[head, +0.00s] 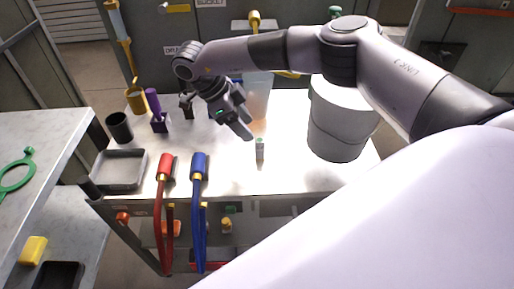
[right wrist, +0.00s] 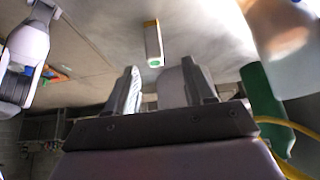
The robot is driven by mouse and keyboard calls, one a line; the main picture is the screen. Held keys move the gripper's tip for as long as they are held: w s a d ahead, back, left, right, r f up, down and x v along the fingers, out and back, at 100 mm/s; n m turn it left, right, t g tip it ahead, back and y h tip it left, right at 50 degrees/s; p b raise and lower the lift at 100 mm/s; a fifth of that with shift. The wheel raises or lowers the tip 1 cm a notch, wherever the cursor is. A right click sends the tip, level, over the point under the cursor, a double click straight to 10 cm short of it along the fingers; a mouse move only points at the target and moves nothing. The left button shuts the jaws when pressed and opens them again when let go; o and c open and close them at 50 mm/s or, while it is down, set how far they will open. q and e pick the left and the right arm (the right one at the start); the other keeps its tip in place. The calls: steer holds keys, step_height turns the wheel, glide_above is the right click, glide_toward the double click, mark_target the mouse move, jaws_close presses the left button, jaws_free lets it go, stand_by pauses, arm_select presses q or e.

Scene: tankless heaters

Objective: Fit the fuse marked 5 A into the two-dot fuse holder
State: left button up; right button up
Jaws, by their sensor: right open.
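I cannot make out the two-dot fuse holder in either view. My left gripper does not show in the head view.
A large grey-white bucket (head: 338,125) stands right of the block, and a translucent cup (head: 257,95) behind it. Red (head: 165,168) and blue (head: 198,168) handled hoses hang over the front edge. A grey tray (head: 119,170) lies left. A black cup (head: 119,127) and purple-handled tool (head: 154,108) stand behind.

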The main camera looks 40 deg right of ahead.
mark_target(259, 140)
steer(key=x, duration=0.2)
steer(key=s+p+x, duration=0.1)
steer(key=x, duration=0.2)
steer(key=shift+s+d, duration=0.2)
steer(key=shift+s+d+f, duration=0.1)
steer(key=shift+d+f, duration=0.1)
steer(key=shift+f, duration=0.25)
jaws_close()
